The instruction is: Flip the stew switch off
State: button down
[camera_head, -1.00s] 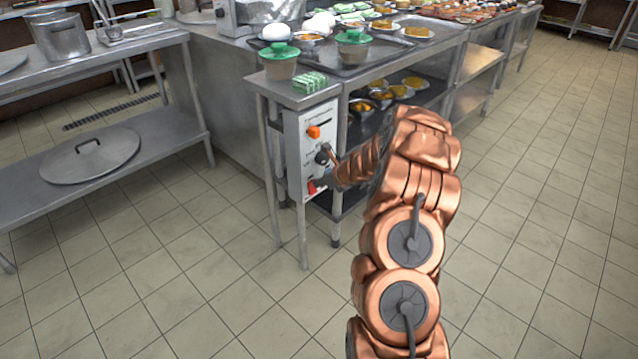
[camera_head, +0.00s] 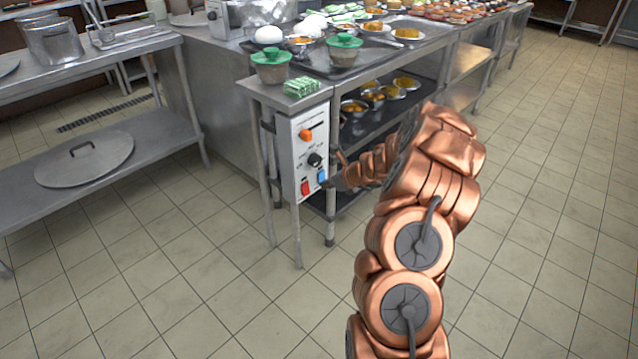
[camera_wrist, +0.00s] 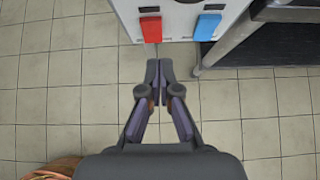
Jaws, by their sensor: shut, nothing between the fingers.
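A white control panel (camera_head: 298,150) on the end of the steel counter carries a red switch (camera_head: 305,187) and a blue switch (camera_head: 322,175) side by side at its bottom. Their labels are too small to read, so I cannot tell which is the stew switch. The wrist view shows the red switch (camera_wrist: 151,29) left of the blue switch (camera_wrist: 207,27). My gripper (camera_wrist: 158,70) is shut and empty, with its tips apart from both switches in that picture, just below the panel's edge. In the head view my gripper (camera_head: 338,182) is right beside the blue switch.
An orange slider knob (camera_head: 305,134) and a black dial (camera_head: 315,159) sit above the switches. Green-lidded pots (camera_head: 271,66) stand on the counter above. A lower shelf (camera_head: 375,125) with bowls lies right of the panel. The tiled floor in front is clear.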

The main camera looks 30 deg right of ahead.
jog(key=s+r+p, duration=0.1)
jog(key=s+r, duration=0.3)
jog(key=r, duration=0.2)
jog(key=shift+s+d+p, duration=0.25)
jog(key=shift+p, duration=0.15)
